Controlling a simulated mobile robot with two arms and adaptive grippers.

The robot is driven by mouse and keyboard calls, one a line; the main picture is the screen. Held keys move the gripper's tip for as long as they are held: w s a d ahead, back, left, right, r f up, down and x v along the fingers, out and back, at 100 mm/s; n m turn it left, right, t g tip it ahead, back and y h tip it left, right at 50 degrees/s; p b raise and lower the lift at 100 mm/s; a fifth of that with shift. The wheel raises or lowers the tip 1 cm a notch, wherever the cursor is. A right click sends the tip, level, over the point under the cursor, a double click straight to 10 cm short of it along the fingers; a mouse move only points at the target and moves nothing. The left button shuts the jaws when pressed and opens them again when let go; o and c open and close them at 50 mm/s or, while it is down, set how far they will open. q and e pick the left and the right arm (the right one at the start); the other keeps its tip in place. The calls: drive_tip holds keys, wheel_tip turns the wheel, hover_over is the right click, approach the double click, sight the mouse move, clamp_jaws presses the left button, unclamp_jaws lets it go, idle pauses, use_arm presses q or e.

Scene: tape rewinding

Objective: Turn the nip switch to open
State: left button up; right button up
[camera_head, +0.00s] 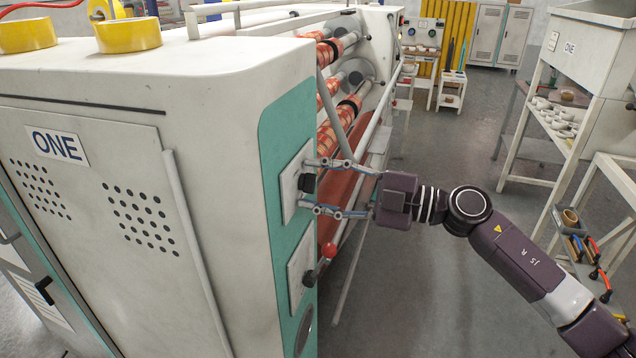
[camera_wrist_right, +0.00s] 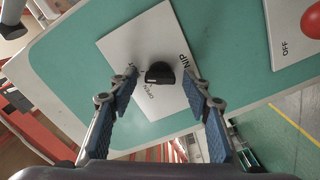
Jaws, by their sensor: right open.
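The nip switch (camera_head: 308,183) is a black knob on a white plate (camera_head: 290,197) on the machine's teal side panel. In the right wrist view the knob (camera_wrist_right: 160,73) sits between the printed words NIP and OPEN. I cannot tell which word it points to. My right gripper (camera_head: 312,187) is open in front of the plate, one finger above the knob and one below in the head view. In the right wrist view its fingertips (camera_wrist_right: 158,78) flank the knob, with a visible gap on each side. My left gripper is not in view.
Orange-patterned rolls (camera_head: 330,92) and a slanting rail are close behind the gripper. Yellow tape rolls (camera_head: 128,35) sit on the machine. Grey floor (camera_head: 440,140) is clear behind.

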drive_tip(key=c, duration=1.2)
drive_tip(key=shift+o, duration=0.2)
drive_tip(key=shift+f+n, duration=0.1)
drive_tip(key=shift+n, duration=0.2)
drive_tip(key=shift+f+n+b, duration=0.15)
drive_tip(key=shift+n+b, duration=1.95)
drive_tip(key=shift+n, duration=0.75)
drive_tip(key=shift+f+n+b, duration=0.1)
drive_tip(key=shift+n+b, duration=2)
drive_tip(key=shift+n, duration=0.75)
drive_tip(key=o, duration=1.2)
drive_tip(key=shift+r, duration=0.1)
drive_tip(key=shift+c, duration=0.2)
